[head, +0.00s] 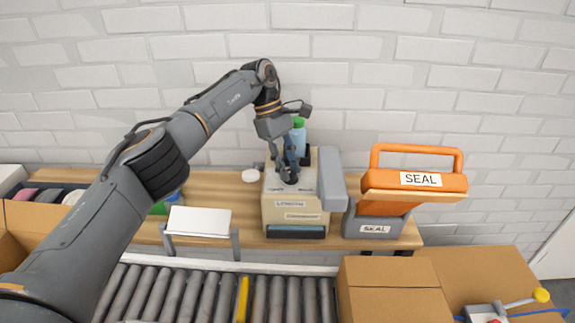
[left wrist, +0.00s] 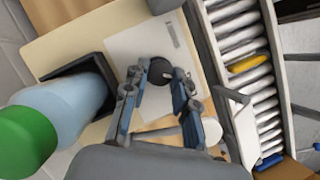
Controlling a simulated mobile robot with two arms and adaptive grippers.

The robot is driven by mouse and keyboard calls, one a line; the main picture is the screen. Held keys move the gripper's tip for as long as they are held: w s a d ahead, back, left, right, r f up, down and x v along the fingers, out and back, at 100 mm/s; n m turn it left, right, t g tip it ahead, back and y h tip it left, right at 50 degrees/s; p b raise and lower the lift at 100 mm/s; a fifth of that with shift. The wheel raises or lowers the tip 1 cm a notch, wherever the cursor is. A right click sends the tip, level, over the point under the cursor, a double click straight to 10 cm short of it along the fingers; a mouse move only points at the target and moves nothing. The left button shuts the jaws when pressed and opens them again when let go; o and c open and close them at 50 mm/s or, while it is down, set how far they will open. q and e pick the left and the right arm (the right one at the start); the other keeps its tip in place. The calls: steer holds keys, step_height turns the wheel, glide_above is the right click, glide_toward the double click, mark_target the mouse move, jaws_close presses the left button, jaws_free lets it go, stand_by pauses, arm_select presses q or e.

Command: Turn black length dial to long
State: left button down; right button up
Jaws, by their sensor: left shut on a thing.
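The black length dial (head: 288,175) sits on top of a beige machine (head: 294,213) whose front label appears to read "LENGTH". My left gripper (head: 289,163) reaches down from above and is shut on the dial. In the left wrist view the black dial (left wrist: 155,76) lies between the two fingertips of the left gripper (left wrist: 160,88), on a pale plate (left wrist: 138,45). A pale line shows on the dial, but the setting it points to is too small to read. The right gripper is not in view.
A green-capped blue bottle (head: 298,136) stands in a black holder behind the dial. An orange-handled SEAL device (head: 414,181) is on the right. A roller conveyor (head: 205,292) and cardboard boxes (head: 392,290) are in front. A white tilted panel (head: 199,221) stands left.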

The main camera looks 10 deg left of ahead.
arm_select(q)
steer(key=shift+w+r+m, duration=0.1)
steer(key=shift+m, duration=0.4)
stand_by(0.3)
steer(key=c, duration=1.1)
jaws_free()
steer(key=shift+o, duration=0.2)
steer(key=shift+g, duration=0.3)
